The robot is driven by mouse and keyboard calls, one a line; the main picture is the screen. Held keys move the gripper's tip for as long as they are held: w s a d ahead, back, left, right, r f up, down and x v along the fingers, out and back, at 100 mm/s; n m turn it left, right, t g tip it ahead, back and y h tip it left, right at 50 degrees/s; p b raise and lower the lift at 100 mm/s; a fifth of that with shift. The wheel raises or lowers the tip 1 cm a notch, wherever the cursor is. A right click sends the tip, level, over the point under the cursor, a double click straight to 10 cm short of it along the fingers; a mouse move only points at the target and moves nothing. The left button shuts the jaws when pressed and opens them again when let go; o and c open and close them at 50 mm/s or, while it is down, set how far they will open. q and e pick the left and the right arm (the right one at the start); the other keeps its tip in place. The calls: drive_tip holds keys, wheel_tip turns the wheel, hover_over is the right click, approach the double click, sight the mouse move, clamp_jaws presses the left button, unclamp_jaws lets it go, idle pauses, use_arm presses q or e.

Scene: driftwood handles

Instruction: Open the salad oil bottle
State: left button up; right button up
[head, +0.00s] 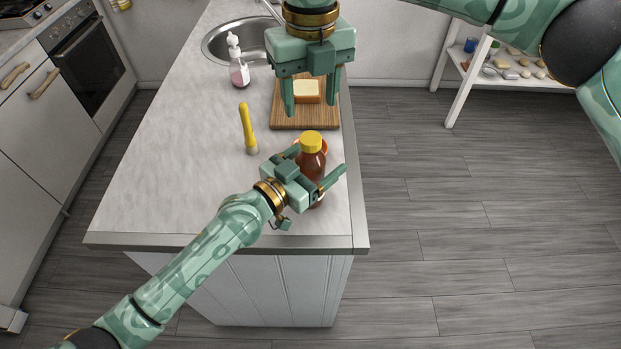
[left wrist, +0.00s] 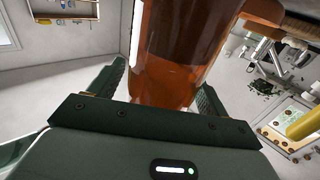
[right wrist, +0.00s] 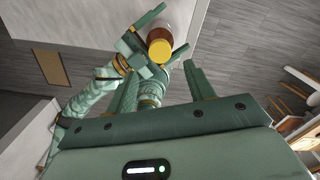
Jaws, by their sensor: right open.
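The salad oil bottle is brown with a yellow cap (head: 311,141) and stands upright on the counter near its right edge. My left gripper (head: 312,169) is low at the bottle, its fingers spread on either side. The left wrist view shows the brown bottle (left wrist: 180,50) between these fingers, with a gap beside the left one. My right gripper (head: 310,95) is open and empty, pointing down above the cutting board, beyond the bottle. In the right wrist view the yellow cap (right wrist: 159,50) shows past the open fingers. The bottle's lower body is partly hidden by my left gripper.
A cutting board (head: 290,122) with a pale yellow block (head: 306,92) lies beyond the bottle. A yellow-handled tool (head: 247,125) is to the left. A clear bottle with pink contents (head: 238,72) stands by the sink (head: 228,38). The counter's left front is clear.

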sight(310, 137)
use_arm(q)
drive_tip(key=c, duration=1.3)
drive_tip(key=shift+c, duration=0.2)
use_arm(e)
drive_tip(key=shift+f, duration=0.2)
drive_tip(key=shift+s+a+f, duration=0.35)
drive_tip(key=shift+a+f, duration=0.05)
drive_tip(key=shift+a+m, duration=0.2)
drive_tip(key=shift+m, duration=0.7)
drive_tip(key=m, duration=0.5)
drive_tip(key=shift+w+a, duration=0.1)
drive_tip(key=m, duration=0.7)
drive_tip(key=shift+w+r+y, duration=0.1)
drive_tip(key=shift+r+y, duration=0.05)
drive_tip(key=shift+y, duration=0.15)
drive_tip(key=m, duration=0.3)
drive_tip(key=shift+r, duration=0.1)
drive_tip(key=m, duration=0.7)
drive_tip(key=shift+w+d+r, duration=0.2)
drive_tip(key=shift+d+r, duration=0.05)
drive_tip(key=shift+d, duration=0.1)
drive_tip(key=m, duration=0.4)
drive_tip(key=shift+w+d+r+m, duration=0.1)
drive_tip(key=shift+d+m, duration=0.15)
drive_tip(key=shift+m, duration=1.35)
drive_tip(key=shift+f+m, duration=0.2)
drive_tip(key=shift+m, duration=0.1)
wheel_tip(310, 137, down, 8)
drive_tip(key=shift+r, duration=0.2)
